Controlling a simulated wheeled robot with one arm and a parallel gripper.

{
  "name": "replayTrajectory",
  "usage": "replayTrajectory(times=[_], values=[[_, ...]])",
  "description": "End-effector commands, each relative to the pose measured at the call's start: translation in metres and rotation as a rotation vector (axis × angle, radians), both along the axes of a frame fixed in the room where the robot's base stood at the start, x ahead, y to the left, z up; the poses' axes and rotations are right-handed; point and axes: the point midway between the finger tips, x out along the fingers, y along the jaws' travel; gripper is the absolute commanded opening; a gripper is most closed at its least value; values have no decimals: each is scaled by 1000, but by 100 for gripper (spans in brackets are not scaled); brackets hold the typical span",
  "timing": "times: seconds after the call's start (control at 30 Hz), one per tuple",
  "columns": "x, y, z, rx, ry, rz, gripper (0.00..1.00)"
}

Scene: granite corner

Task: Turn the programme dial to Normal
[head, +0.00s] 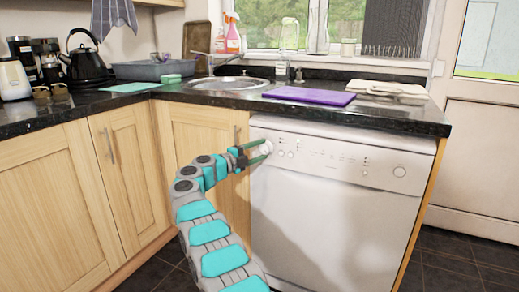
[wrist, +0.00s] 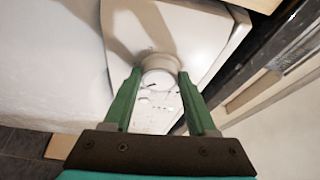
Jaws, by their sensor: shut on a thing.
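The white dishwasher (head: 330,215) stands under the dark counter, with a control panel along its top front. The programme dial (head: 267,147) is a round white knob at the left end of that panel. My gripper (head: 262,152) reaches it from the left. In the wrist view the dial (wrist: 159,66) sits between the two green fingers of my gripper (wrist: 157,80), which are shut on its sides. A small dark mark shows near the dial's face. The dial's labels are too small to read, so its setting cannot be told.
A purple mat (head: 309,97) lies on the counter (head: 415,116) above the dishwasher. Wooden cupboards (head: 205,135) stand to the left. Dark floor (head: 455,255) is free at the right.

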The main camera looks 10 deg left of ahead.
Motion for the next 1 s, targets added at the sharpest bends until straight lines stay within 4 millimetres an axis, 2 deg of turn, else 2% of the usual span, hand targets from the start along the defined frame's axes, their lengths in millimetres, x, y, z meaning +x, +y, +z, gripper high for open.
replayTrajectory(times=[0.5,1.0], values=[[0,-2,3,435,-157,-4,2],[0,-3,4,639,-229,-4,2]])
